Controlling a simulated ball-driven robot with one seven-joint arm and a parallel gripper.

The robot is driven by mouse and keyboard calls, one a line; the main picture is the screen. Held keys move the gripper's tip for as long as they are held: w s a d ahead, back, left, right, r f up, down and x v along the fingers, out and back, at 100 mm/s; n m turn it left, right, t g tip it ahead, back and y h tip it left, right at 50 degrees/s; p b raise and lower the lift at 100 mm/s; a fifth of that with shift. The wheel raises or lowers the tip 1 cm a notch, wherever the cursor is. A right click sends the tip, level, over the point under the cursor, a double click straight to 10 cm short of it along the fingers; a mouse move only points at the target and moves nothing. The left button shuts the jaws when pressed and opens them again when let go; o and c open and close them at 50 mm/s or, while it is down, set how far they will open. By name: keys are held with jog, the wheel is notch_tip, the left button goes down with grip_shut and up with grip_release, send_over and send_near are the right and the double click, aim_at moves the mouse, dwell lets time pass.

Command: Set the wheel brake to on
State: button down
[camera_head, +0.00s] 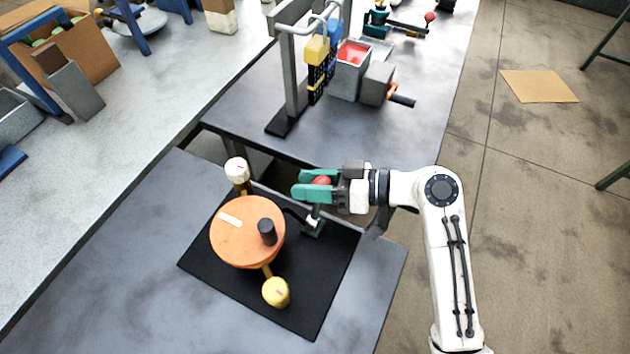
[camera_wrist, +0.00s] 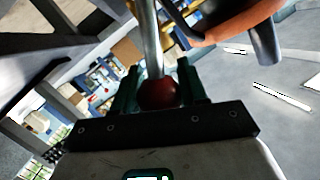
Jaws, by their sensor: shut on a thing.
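My gripper (camera_head: 311,186), with green fingers, is shut on the red knob. In the wrist view the knob (camera_wrist: 159,93) sits between both fingers, and the metal lever rod (camera_wrist: 150,40) runs up from it. The wheel's orange rim (camera_wrist: 235,24) shows at the upper right there.
A white-topped post (camera_head: 237,170) and a yellow knob (camera_head: 276,292) stand beside the wheel. Behind is a second table with a grey stand (camera_head: 292,75), a container of red liquid (camera_head: 350,72) and a grey block (camera_head: 376,84). The mat's right side is clear.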

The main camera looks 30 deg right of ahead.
jog(key=shift+s+a+r+n+h, duration=0.3)
jog(key=shift+s+a+n, duration=0.2)
jog(key=shift+a+n, duration=0.15)
jog(key=shift+s+a, duration=0.15)
jog(key=shift+a, duration=0.1)
jog(key=c, duration=0.6)
grip_release()
jog(key=shift+c, duration=0.2)
jog(key=shift+d+b, duration=0.1)
jog(key=shift+b, duration=0.2)
jog(key=shift+s+d, duration=0.1)
jog(key=shift+d, duration=0.1)
jog(key=b+v, duration=0.1)
jog(key=v, duration=0.9)
jog(key=shift+b, duration=0.35)
jog(key=shift+s, duration=0.15)
